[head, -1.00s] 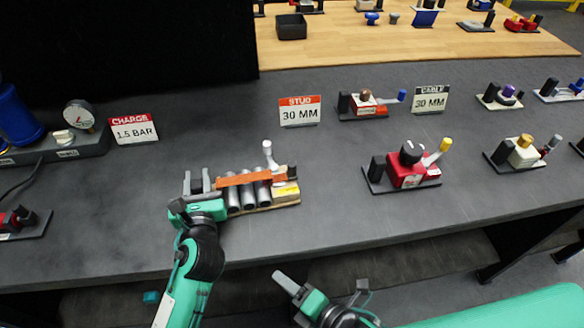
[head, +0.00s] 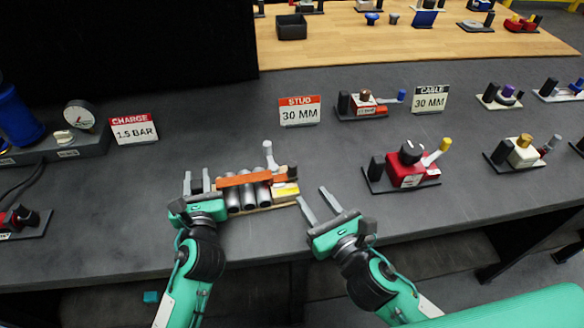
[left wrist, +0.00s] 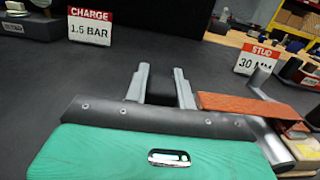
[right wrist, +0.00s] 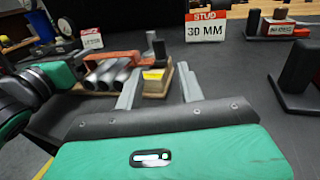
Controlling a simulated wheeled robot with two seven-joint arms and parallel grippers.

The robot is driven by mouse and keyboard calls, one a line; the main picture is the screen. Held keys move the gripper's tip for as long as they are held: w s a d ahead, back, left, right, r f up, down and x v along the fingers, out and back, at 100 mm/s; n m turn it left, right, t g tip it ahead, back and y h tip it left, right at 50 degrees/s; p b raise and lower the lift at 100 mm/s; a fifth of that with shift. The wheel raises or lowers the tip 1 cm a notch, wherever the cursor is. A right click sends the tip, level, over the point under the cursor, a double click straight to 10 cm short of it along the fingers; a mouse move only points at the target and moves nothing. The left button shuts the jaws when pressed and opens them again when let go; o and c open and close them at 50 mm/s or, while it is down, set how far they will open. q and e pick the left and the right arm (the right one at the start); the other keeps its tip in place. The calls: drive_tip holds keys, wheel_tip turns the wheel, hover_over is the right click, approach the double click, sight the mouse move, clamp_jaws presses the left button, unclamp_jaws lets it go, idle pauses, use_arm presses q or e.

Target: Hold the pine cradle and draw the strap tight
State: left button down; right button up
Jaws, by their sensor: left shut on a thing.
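A red device (head: 405,175) with a yellow-tipped lever stands to the right on its base. The STUD 30 MM sign (head: 299,111) stands behind the cradle, the CHARGE 1.5 BAR sign (head: 134,129) at left.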

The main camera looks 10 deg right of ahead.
sight(295, 173)
drive_tip(key=x, duration=1)
drive_tip(key=shift+w+a, duration=0.15)
drive_tip(key=shift+w, duration=0.15)
clamp_jaws()
